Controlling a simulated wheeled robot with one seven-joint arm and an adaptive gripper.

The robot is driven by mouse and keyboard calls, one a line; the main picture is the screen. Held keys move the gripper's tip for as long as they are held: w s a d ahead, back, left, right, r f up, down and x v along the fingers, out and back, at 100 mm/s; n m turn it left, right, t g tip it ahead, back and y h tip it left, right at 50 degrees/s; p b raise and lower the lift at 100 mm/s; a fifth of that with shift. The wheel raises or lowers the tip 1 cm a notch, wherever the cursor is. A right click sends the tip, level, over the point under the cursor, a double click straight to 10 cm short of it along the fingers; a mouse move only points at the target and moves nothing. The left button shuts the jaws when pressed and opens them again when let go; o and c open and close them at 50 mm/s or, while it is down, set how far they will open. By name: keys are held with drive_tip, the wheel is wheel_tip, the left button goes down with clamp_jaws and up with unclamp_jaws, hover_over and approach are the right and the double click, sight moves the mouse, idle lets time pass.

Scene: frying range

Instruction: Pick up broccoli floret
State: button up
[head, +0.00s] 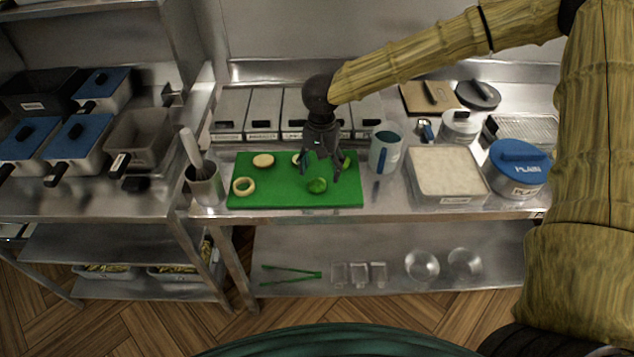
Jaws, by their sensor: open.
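A small green broccoli floret (317,185) lies on the green cutting board (275,198), towards its right half. My gripper (320,175) is above the board, pointing down with its fingers spread open and nothing between them. Its fingertips appear just above and to either side of the floret; I cannot tell the exact height gap. Another green piece (346,162) shows partly behind the right finger. Pale ring-like slices also lie on the board, one at the front left (244,187) and one at the back (263,160). A further pale piece is partly hidden by the gripper.
A blue-grey cup (384,152) stands just right of the board, beside a square tub of white powder (446,176) and a blue-lidded container (519,168). Lidded steel bins (266,112) line the back.

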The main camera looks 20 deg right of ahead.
sight(318, 182)
drive_tip(key=shift+a+f+p, duration=0.2)
drive_tip(key=shift+f+p, duration=0.1)
drive_tip(key=shift+f, duration=0.05)
drive_tip(key=f, duration=0.1)
drive_tip(key=f+p, duration=0.1)
drive_tip(key=f, duration=0.1)
drive_tip(key=shift+w+a+f+p, duration=0.15)
drive_tip(key=shift+a+f+p, duration=0.15)
drive_tip(key=shift+p, duration=0.05)
drive_tip(key=shift+f, duration=0.45)
drive_tip(key=c, duration=0.8)
